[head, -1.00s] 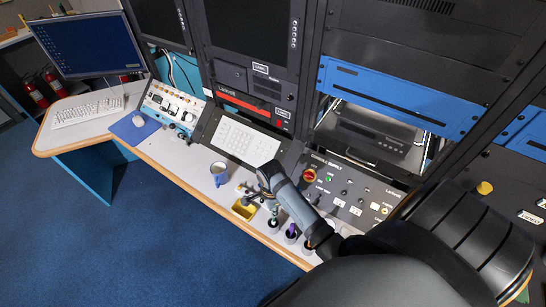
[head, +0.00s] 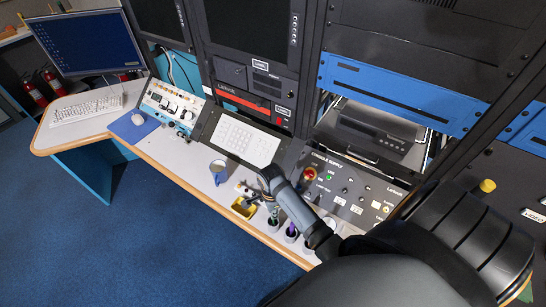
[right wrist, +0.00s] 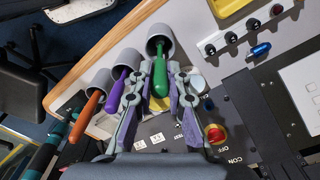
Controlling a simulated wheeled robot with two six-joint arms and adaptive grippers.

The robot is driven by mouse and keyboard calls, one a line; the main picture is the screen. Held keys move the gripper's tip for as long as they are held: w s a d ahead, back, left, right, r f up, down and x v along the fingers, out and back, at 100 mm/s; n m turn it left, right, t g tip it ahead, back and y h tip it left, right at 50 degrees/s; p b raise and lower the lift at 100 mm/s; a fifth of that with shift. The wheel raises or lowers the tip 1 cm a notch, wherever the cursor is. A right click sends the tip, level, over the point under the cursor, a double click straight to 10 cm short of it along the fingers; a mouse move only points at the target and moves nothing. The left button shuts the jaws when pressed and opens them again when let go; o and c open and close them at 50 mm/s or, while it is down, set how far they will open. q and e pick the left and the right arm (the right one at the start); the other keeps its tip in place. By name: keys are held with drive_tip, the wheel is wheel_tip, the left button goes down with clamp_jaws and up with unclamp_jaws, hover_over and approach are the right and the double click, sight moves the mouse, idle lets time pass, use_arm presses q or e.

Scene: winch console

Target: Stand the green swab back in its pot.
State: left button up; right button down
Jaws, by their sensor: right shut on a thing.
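The green swab (right wrist: 160,75) lies between the fingers of my right gripper (right wrist: 155,86), which is shut on it. Its thin far end lines up with the mouth of a grey-white pot (right wrist: 161,36) and appears inside the rim; how deep it sits I cannot tell. In the head view the green swab (head: 274,211) shows just above the leftmost pot (head: 273,225) of a row, below my right gripper (head: 266,202). A purple swab (right wrist: 118,86) and an orange swab (right wrist: 87,114) stand in neighbouring pots. My left gripper is not in view.
A yellow tray (head: 236,209) and a grey-blue mug (head: 218,172) stand left of the pots. The console panel (head: 345,190) with knobs and a red switch (right wrist: 214,133) rises behind. The desk's wooden front edge (right wrist: 90,70) is close to the pots.

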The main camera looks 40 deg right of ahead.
drive_tip(key=shift+f, duration=1)
idle(0.3)
drive_tip(key=c, duration=1.2)
unclamp_jaws()
